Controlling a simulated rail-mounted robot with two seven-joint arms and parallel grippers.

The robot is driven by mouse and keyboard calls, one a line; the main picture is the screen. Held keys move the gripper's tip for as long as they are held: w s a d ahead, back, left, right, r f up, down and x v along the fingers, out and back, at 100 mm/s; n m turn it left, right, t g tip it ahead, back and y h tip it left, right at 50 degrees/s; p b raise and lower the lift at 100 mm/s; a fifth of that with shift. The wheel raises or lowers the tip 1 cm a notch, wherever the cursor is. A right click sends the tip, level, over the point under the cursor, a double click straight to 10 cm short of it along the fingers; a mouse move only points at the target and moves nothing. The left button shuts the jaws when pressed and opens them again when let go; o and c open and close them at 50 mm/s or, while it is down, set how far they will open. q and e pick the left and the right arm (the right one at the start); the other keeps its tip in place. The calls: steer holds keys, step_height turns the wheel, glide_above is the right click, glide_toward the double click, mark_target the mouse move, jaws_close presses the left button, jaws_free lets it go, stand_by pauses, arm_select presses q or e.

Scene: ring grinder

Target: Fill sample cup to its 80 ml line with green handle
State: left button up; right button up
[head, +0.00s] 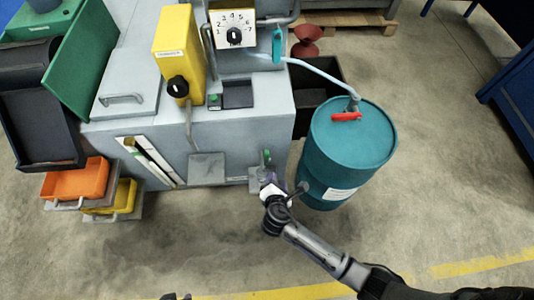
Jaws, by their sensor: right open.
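The green handle (267,156) is a small lever low on the right front of the grey machine, above a small grey ledge (254,181). A small purplish, see-through shape (267,174), perhaps the sample cup, is just below the handle. Its 80 ml line and any liquid are too small to make out. My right gripper (280,189) is open at this spot, reaching up from the lower right. Its fingers partly cover the shape; I cannot tell whether they touch it. Only small dark tips, apparently my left gripper (175,296), show at the bottom edge.
A teal drum (352,150) with a red lever (346,117) stands close right of my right gripper. A pale hose (318,72) joins it to the machine (240,125). Orange (78,181) and yellow (116,198) bins stand at left. The front floor is clear.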

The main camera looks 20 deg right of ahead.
mark_target(267, 155)
steer(key=w+f+n+b, duration=0.1)
steer(key=w+n+b, duration=0.1)
steer(key=w+n, duration=0.1)
steer(key=w+d+f+n+t+b, duration=0.1)
steer(key=w+n+b, duration=0.2)
steer(key=w+n, duration=0.1)
steer(key=w+f+n+y+b, duration=0.1)
steer(key=w+n+b, duration=0.1)
steer(key=w, duration=0.3)
steer(key=shift+w+d+f+n+t, duration=0.3)
steer(key=shift+d+n+t, duration=0.1)
steer(key=shift+n, duration=0.3)
steer(key=shift+w+d+f+b, duration=0.15)
steer(key=shift+w+d+b, duration=0.05)
steer(key=shift+w+b, duration=0.45)
steer(key=c, duration=0.4)
jaws_close()
